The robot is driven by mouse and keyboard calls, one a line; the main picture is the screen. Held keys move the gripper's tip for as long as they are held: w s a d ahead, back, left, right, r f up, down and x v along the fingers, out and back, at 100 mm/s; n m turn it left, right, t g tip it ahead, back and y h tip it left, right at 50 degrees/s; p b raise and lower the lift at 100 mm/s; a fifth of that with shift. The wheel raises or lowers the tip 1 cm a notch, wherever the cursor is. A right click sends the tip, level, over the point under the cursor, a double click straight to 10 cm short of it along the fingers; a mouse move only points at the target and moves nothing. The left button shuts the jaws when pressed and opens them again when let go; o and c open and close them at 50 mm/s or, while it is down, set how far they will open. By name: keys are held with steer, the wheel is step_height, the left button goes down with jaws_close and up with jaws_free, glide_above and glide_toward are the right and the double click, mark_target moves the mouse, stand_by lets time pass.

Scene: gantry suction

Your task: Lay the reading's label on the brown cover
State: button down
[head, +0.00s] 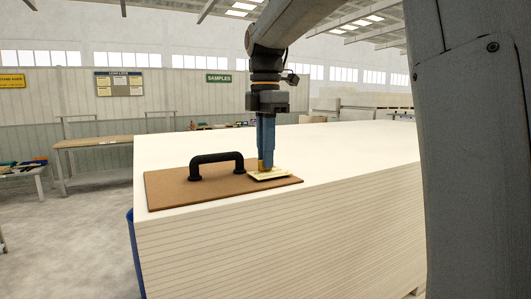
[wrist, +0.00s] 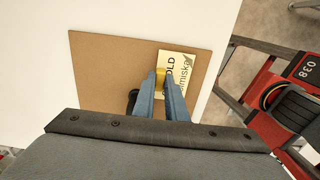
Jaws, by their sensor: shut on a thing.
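The brown cover (head: 170,190) is a flat board with a black arched handle (head: 217,158), lying on the near corner of a tall stack of pale sheets. My gripper (head: 265,166) points straight down over the cover's right part, right of the handle. It is shut on the yellow tab of a pale cream label (head: 270,175). The label is flat, at or just above the cover; I cannot tell whether it touches. My fingers partly hide label and handle.
The stack of pale sheets (head: 300,230) fills the middle, its top clear beyond the cover. Red and black equipment marked 038 (wrist: 285,95) stands beside the stack in the wrist view.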

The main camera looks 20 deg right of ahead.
steer(key=shift+f, duration=0.3)
steer(key=c, duration=1.7)
jaws_free()
